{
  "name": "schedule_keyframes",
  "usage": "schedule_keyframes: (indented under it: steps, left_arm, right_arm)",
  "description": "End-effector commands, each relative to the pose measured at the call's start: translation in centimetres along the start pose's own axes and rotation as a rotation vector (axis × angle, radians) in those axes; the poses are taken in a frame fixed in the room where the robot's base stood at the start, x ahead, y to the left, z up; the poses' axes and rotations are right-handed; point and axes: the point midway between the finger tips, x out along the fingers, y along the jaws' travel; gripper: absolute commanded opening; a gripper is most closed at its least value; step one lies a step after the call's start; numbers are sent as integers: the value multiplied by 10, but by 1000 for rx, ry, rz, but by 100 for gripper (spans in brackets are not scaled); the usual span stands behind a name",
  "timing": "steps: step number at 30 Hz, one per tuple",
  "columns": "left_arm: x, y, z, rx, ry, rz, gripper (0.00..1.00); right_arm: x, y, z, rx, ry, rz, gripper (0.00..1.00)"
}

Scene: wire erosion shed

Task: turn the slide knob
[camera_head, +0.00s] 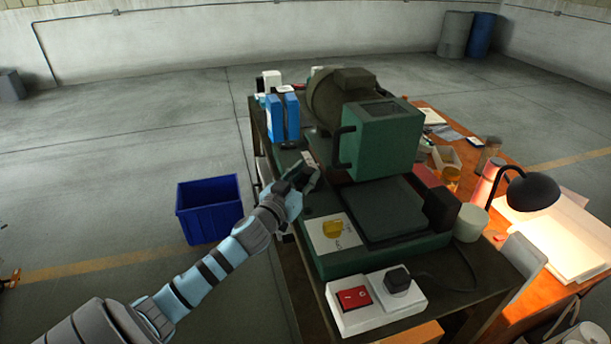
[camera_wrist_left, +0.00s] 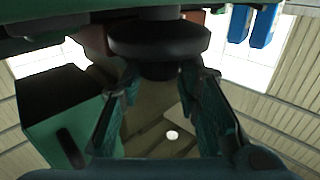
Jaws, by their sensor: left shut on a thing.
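The slide knob (camera_wrist_left: 160,40) is a dark round disc with a narrower hub, at the top middle of the left wrist view. My left gripper (camera_wrist_left: 160,77) is shut on its hub, one finger on each side. In the head view my left gripper (camera_head: 302,178) is at the left side of the green machine (camera_head: 384,138), and it hides the knob there. My right gripper is in neither view.
The machine stands on a dark bench with a red switch box (camera_head: 355,297) at its front. Blue bottles (camera_head: 283,116) stand behind my gripper. A blue bin (camera_head: 209,208) is on the floor at left. A lamp (camera_head: 533,190) lights the orange table at right.

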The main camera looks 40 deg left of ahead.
Motion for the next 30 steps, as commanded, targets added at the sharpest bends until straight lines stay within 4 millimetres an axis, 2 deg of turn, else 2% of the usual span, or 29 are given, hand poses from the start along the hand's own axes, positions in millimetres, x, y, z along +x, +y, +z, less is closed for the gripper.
schedule_keyframes:
  steps: [7, 8, 11, 20, 23, 26, 30]
  left_arm:
    - [-1, -1, 0, -3, -2, 19, 2]
    - [-1, -1, 0, -3, -2, 19, 33]
    - [-1, -1, 0, -3, -2, 19, 49]
    - [-1, -1, 0, -2, -2, 19, 51]
    - [-9, -1, 1, 2, -4, 20, 51]
    - [-29, -1, 1, 5, -4, 23, 51]
    - [-69, -1, 2, 9, -8, 24, 51]
  right_arm:
    - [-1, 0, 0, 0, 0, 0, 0]
    - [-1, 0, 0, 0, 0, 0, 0]
    - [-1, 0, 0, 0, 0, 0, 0]
    - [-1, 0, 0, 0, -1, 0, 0]
    - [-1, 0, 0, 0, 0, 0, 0]
    - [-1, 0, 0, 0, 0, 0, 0]
    - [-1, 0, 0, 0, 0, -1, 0]
